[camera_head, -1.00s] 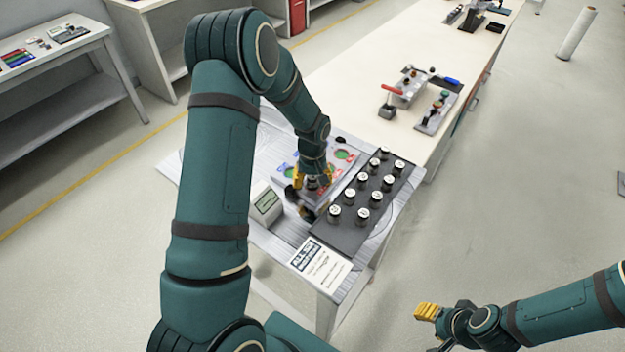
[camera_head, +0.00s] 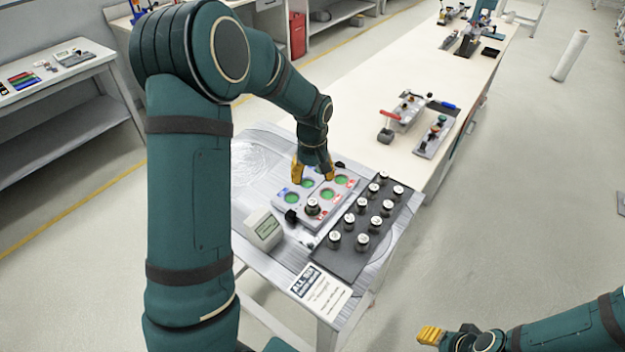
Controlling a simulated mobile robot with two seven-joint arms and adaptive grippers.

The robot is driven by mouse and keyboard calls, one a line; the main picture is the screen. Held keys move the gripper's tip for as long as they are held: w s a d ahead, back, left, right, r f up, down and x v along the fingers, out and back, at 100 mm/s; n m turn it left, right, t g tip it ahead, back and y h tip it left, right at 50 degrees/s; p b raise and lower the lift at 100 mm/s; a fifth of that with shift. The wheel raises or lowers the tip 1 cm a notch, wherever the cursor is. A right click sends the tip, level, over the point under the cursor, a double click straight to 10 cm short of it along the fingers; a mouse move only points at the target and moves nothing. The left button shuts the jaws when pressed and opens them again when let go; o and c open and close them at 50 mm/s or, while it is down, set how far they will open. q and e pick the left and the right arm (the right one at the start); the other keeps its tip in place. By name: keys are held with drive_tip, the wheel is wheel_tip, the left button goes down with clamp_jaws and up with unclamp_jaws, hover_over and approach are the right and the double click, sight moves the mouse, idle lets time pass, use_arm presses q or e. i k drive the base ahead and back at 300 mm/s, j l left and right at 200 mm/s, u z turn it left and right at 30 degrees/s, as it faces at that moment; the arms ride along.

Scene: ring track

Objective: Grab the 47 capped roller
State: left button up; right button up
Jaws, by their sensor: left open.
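Several capped rollers with white tops stand in two rows on a black tray (camera_head: 322,262); one is the near right roller (camera_head: 362,242). The marks on the caps are too small to read, so I cannot tell which is 47. One more capped roller (camera_head: 312,207) stands on a grey panel (camera_head: 335,208) with green round spots. My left gripper (camera_head: 313,173) is open and empty above the panel's far part, apart from that roller, its yellow fingertips pointing down. My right gripper (camera_head: 431,336) is at the bottom right, away from the table; its jaws are unclear.
A small beige box with a display (camera_head: 264,229) stands left of the panel. A printed card (camera_head: 320,291) lies at the table's near corner. A long bench (camera_head: 355,85) with small fixtures (camera_head: 434,135) adjoins behind.

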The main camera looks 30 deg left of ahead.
sight(349, 220)
drive_tip(key=k, duration=1)
